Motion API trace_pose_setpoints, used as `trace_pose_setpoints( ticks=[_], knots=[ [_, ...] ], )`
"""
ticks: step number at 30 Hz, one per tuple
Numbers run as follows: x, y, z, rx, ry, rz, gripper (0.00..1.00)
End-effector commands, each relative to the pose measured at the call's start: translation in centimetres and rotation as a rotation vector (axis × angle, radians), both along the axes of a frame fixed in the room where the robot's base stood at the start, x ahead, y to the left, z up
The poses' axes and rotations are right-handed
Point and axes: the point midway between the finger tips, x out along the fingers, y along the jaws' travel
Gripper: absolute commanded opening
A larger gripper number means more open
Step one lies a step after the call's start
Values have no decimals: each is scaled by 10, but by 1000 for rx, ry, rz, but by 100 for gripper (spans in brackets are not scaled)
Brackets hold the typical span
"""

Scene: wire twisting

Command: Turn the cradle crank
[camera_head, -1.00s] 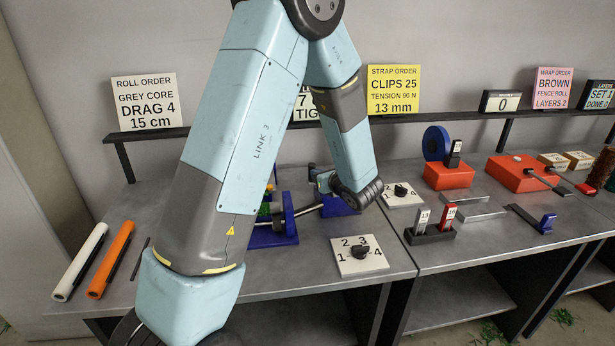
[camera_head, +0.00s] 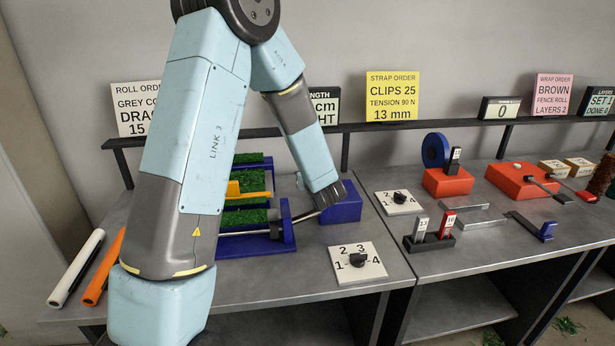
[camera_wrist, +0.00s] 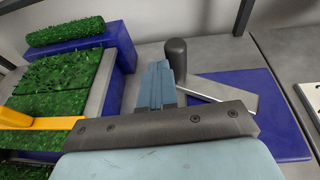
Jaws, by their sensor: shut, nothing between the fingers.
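The blue cradle (camera_head: 238,244) with green grass-like strips (camera_head: 245,216) and a yellow bar (camera_head: 250,186) stands on the left bench in the head view. A metal shaft (camera_head: 306,215) runs from its right end towards a blue block (camera_head: 343,208). In the wrist view, the flat metal crank arm (camera_wrist: 222,88) lies over the blue block, and a dark upright crank knob (camera_wrist: 176,58) stands at its end. My gripper (camera_wrist: 158,72) is shut and empty, close beside the knob; I cannot tell whether they touch. In the head view my arm hides the knob and my fingertips.
A white dial plate (camera_head: 354,268) numbered 1 to 4 lies right of the cradle, and a second one (camera_head: 396,206) lies farther back. White (camera_head: 75,268) and orange (camera_head: 102,270) rolls lie at the left. Red strapping blocks (camera_head: 448,182) stand on the right bench.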

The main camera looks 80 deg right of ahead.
Motion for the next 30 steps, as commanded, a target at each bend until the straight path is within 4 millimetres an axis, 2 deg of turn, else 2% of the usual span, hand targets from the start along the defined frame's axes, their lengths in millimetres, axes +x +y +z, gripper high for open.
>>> trace_pose_setpoints(
  ticks=[15, 30],
  knots=[
    [0, -35, 0, -1, 1, 2, 0],
    [-3, -48, 1, -1, 1, 0, 0]
  ],
)
